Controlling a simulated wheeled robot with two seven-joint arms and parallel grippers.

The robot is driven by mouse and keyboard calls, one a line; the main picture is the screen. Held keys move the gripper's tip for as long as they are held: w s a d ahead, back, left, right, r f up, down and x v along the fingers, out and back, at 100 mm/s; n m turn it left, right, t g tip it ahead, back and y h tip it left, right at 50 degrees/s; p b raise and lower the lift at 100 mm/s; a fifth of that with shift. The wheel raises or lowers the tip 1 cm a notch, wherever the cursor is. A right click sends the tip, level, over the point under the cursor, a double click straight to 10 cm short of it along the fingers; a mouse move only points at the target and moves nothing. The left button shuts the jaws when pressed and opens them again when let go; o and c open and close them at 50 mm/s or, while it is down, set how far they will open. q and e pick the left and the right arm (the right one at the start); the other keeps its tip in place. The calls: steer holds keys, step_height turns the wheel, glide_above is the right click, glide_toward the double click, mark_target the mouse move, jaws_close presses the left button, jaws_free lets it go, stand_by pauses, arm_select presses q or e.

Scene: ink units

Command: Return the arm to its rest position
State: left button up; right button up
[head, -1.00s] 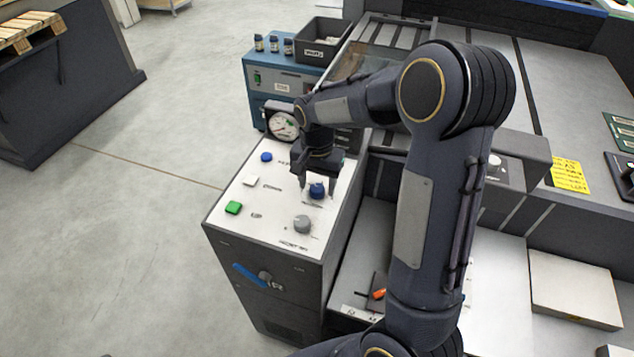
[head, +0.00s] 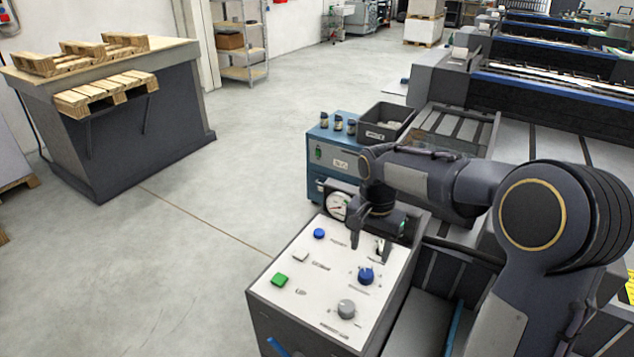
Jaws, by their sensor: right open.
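My right arm comes in from the lower right of the head view. Its right gripper (head: 369,244) points down over the white-topped control panel (head: 294,327). It is open and empty, above and behind a blue knob (head: 366,275), and appears apart from it. The panel also bears a grey knob (head: 346,309), a green button (head: 280,280), a white button (head: 300,257) and another blue button (head: 319,233). My left gripper is not in view.
A round gauge (head: 337,206) stands at the panel's back edge. Behind it is a blue unit (head: 319,157) with small bottles and a dark bin (head: 387,126). A bench with pallets (head: 107,91) stands at the left. The floor (head: 190,260) between is clear.

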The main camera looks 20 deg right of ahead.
steer(key=s+a+r+n+t+y, duration=0.1)
steer(key=s+a+n+t+y, duration=0.1)
steer(key=s, duration=0.9)
steer(key=s+a+r+n+t+y, duration=0.1)
steer(key=s+a+n+t, duration=0.2)
steer(key=s, duration=0.8)
steer(key=a+n, duration=0.2)
steer(key=n, duration=0.1)
steer(key=shift+s+a+r+t+y, duration=0.2)
steer(key=shift+a+t+y, duration=0.1)
steer(key=shift+y, duration=0.1)
